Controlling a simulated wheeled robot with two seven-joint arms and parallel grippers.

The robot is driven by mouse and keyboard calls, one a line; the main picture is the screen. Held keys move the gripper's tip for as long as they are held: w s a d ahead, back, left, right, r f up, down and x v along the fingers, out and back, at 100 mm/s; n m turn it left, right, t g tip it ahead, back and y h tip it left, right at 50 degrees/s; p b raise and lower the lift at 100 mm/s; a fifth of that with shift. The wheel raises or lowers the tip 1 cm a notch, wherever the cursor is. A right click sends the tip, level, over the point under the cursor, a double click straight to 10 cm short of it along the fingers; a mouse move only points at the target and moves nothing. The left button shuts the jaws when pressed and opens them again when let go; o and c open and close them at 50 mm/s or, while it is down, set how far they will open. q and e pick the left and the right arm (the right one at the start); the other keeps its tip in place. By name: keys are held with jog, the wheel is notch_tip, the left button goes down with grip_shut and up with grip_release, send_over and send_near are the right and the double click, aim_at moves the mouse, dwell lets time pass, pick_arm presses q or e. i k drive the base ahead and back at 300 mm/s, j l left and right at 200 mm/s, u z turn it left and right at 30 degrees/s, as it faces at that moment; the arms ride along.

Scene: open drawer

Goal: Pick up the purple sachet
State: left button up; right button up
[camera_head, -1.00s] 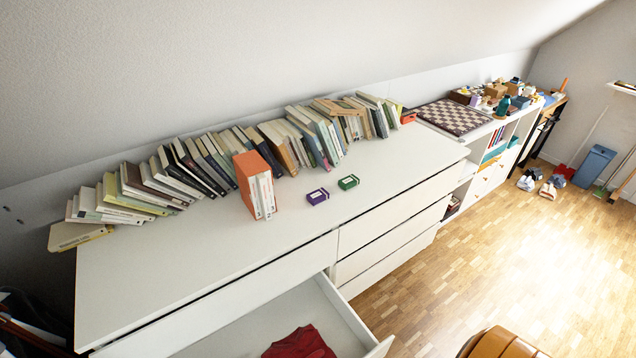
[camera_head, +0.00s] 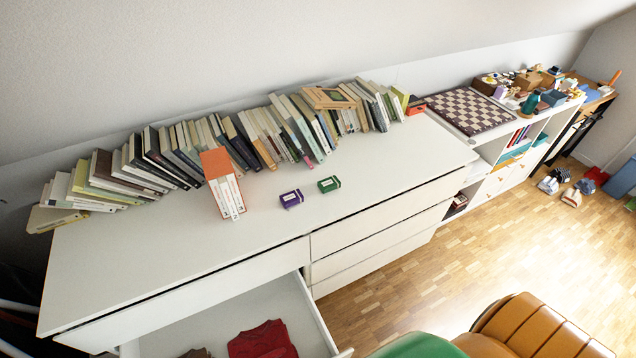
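The purple sachet (camera_head: 291,198) is a small purple box-like packet with a pale label. It lies on the white dresser top (camera_head: 160,262), to the right of an orange-topped set of books (camera_head: 222,183). A similar green sachet (camera_head: 329,184) lies just to its right, apart from it. Neither of my grippers shows in the head view.
A long row of leaning books (camera_head: 190,150) lines the back of the dresser. An open drawer (camera_head: 318,325) below holds a dark red folded cloth (camera_head: 262,340). A chessboard (camera_head: 470,110) lies further right. The dresser top in front of the sachets is clear.

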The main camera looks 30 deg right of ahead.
aim_at(295, 197)
jog(key=i+l, duration=0.1)
jog(key=l, duration=1.25)
jog(key=i+l, duration=0.15)
jog(key=l, duration=0.55)
jog(key=i+l, duration=0.2)
jog(key=i, duration=0.15)
